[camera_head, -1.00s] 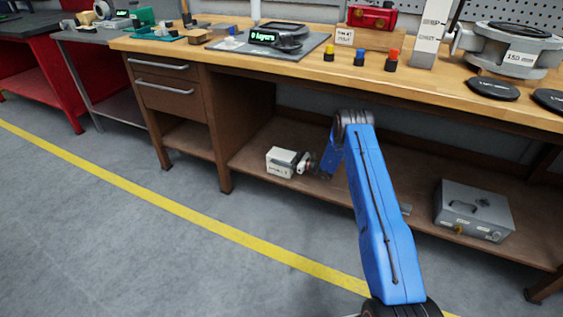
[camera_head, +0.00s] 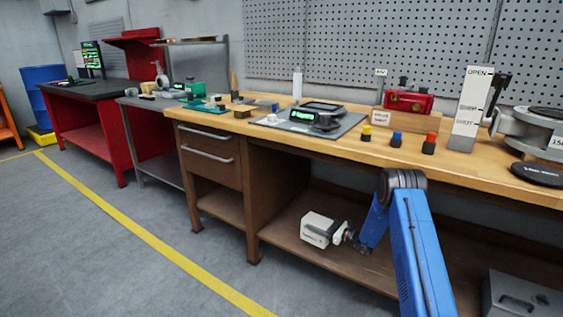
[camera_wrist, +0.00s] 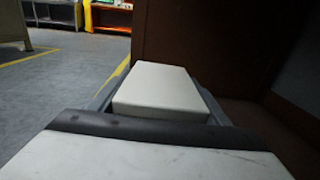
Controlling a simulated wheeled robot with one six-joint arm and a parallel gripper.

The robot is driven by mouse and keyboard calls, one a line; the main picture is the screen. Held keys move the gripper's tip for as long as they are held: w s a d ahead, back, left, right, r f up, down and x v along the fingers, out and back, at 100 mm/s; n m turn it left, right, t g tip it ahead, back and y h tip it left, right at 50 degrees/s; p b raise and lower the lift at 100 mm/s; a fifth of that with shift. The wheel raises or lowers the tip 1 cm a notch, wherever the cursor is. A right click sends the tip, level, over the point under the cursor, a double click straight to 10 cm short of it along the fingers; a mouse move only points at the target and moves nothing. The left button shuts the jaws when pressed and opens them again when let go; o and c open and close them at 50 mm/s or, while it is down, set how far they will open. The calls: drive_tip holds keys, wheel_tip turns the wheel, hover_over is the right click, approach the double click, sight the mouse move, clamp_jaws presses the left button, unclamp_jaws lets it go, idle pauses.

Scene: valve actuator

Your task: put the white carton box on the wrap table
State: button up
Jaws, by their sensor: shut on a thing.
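A white carton box (camera_head: 317,229) is at the lower level of the wooden workbench (camera_head: 340,150), near the left end of its bottom shelf. My gripper (camera_head: 340,236) is shut on the box from the right. In the wrist view the box (camera_wrist: 160,92) lies between the two fingers. Whether the box touches the shelf or is held just above it I cannot tell. No table carries a label I can read as the wrap table. A small grey table (camera_head: 160,167) with rolls and small items stands left of the wooden bench.
The bench top overhangs the box and my forearm, and a drawer unit (camera_head: 210,160) stands to the left. A red table (camera_head: 100,120) is farther left. A grey metal box (camera_head: 520,298) sits on the shelf at right. Grey floor (camera_head: 90,250) with a yellow line is clear in front.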

drive_tip(key=s+d+f+m+t+h, duration=0.2)
drive_tip(key=s+d, duration=0.1)
drive_tip(key=s, duration=0.8)
drive_tip(key=s+d+f+m+t+h, duration=0.2)
drive_tip(key=s+d+h, duration=0.1)
drive_tip(key=s, duration=0.7)
drive_tip(key=shift+s, duration=0.4)
drive_tip(key=shift+s+a, duration=0.1)
